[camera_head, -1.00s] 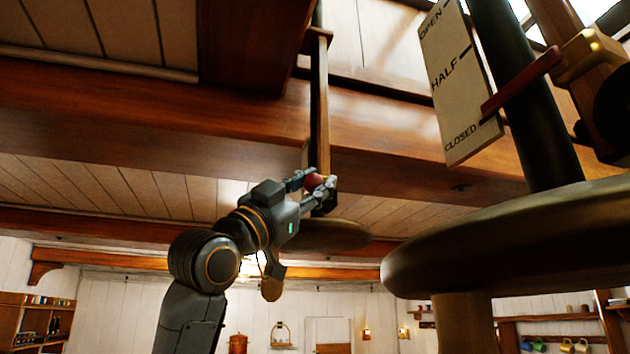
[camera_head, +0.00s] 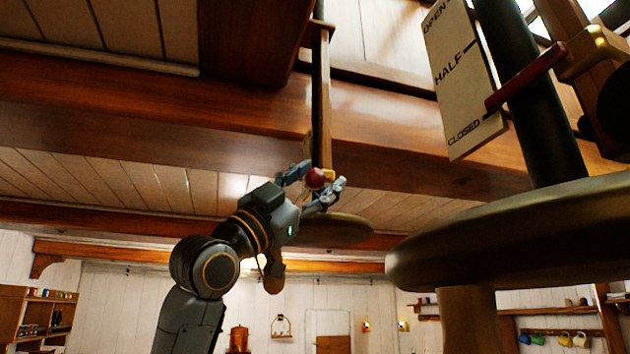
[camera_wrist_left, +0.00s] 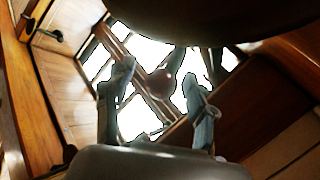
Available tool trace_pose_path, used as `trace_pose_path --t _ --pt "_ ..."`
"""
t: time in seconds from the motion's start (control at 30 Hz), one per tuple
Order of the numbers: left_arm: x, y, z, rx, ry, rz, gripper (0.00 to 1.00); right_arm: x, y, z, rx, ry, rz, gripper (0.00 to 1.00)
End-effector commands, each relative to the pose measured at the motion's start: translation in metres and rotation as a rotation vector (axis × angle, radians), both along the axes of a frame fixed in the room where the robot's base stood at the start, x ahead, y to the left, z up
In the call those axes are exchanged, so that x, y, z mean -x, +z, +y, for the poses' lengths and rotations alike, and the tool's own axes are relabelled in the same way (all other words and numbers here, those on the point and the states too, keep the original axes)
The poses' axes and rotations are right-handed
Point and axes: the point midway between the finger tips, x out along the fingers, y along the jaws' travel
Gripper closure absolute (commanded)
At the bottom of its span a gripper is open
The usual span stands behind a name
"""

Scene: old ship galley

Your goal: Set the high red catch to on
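A round red knob (camera_head: 316,178), which looks like the red catch, sits at the lower end of a tall wooden post (camera_head: 320,95) under the ceiling beam, with a small yellow part beside it. My left gripper (camera_head: 319,176) is raised to it, with its fingers spread on either side of the knob. In the left wrist view the dark reddish knob (camera_wrist_left: 160,83) lies between the two fingers, with visible gaps to both. Any on or off marking by the knob is not readable. My right gripper is not in view.
At right, a plate (camera_head: 462,80) marked OPEN, HALF and CLOSED has a red pointer (camera_head: 525,78) near CLOSED, by a dark pole (camera_head: 530,100). A large round rim (camera_head: 500,232) fills the lower right. A wooden beam (camera_head: 150,110) runs overhead.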

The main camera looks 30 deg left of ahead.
Motion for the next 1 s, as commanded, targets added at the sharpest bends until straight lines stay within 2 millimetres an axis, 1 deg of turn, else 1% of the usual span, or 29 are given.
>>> trace_pose_path --t 0.13,0.2,0.33,0.47,0.7,0.8,1.0 --pt "0.0 0.001 0.001 0.001 0.001 -0.001 0.44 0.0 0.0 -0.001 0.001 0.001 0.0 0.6" --pt "0.001 0.001 0.002 0.002 0.001 -0.002 0.44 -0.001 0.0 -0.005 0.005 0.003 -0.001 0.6" --pt "0.006 -0.005 0.005 0.003 0.004 -0.002 0.44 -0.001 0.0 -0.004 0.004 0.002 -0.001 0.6" --pt "0.021 -0.02 0.01 0.0 0.006 -0.002 0.44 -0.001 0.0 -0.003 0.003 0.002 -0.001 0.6" --pt "0.056 -0.056 0.024 0.0 0.006 0.001 0.44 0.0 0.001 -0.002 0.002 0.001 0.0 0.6" --pt "0.068 -0.067 0.028 -0.002 0.006 0.0 0.44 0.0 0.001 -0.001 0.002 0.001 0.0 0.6" --pt "0.081 -0.08 0.033 0.001 0.002 0.001 0.44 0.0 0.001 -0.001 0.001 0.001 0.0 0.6"
